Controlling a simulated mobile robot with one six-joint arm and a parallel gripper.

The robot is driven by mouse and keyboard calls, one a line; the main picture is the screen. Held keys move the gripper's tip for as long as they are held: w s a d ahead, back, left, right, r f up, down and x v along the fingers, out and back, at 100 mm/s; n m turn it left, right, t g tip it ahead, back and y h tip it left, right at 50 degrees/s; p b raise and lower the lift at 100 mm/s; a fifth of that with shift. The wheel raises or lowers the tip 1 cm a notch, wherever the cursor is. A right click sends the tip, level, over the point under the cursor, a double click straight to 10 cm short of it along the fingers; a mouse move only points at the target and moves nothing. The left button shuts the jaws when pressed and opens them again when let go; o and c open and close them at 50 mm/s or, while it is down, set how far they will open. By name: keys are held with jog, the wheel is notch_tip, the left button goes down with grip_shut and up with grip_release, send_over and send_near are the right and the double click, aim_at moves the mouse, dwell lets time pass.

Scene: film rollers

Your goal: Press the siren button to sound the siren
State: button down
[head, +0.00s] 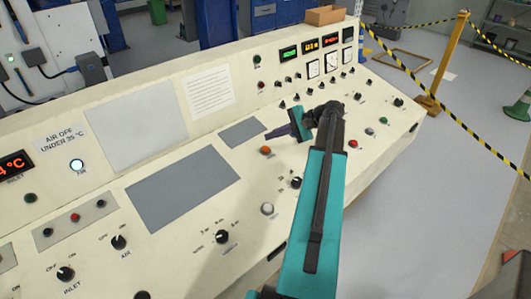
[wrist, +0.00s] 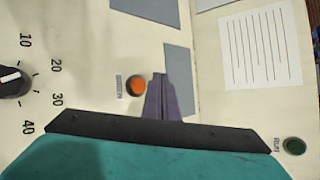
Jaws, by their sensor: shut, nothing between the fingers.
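A cream control console (head: 190,170) fills the head view. An orange push button (head: 265,150) sits on its sloped top, just below a small grey panel. The orange button also shows in the wrist view (wrist: 136,86), with a small label beside it that is too blurred to read, so I cannot confirm it is the siren button. My gripper (head: 270,135) is shut and empty. Its purple fingers are above the console, close to the orange button but off to its side. In the wrist view the fingertips (wrist: 158,78) are right of the orange button, apart from it in the picture.
Several knobs and switches stand around, including a selector knob (head: 222,236), a black knob (head: 296,182), a white button (head: 267,209) and a red button (head: 354,143). A green button (wrist: 294,145) is at the wrist view's right. Gauges and displays line the console's back.

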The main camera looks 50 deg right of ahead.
aim_at(262, 147)
jog(key=shift+w+f+b, duration=0.25)
jog(key=shift+f+b, duration=0.1)
jog(key=shift+f, duration=0.6)
jog(key=shift+w+f+b, duration=0.2)
jog(key=shift+f+b, duration=0.15)
jog(key=shift+f, duration=0.6)
jog(key=shift+f, duration=0.1)
dwell(0.7)
jog(key=shift+w+f, duration=0.1)
jog(key=shift+f, duration=0.15)
jog(key=shift+w+f, duration=0.1)
jog(key=shift+f, duration=0.4)
dwell(1.1)
jog(key=shift+r, duration=0.15)
jog(key=shift+s+r+p, duration=0.2)
jog(key=shift+r+p, duration=0.15)
jog(key=shift+r, duration=0.4)
dwell(0.4)
jog(key=shift+s+r+p, duration=0.2)
jog(key=shift+r+p, duration=0.3)
jog(key=shift+r, duration=0.3)
jog(key=shift+s+r+p, duration=0.2)
jog(key=shift+r+p, duration=0.35)
jog(key=shift+r, duration=0.3)
jog(key=shift+s+r+p, duration=0.2)
jog(key=shift+r+p, duration=0.3)
jog(key=shift+r, duration=0.3)
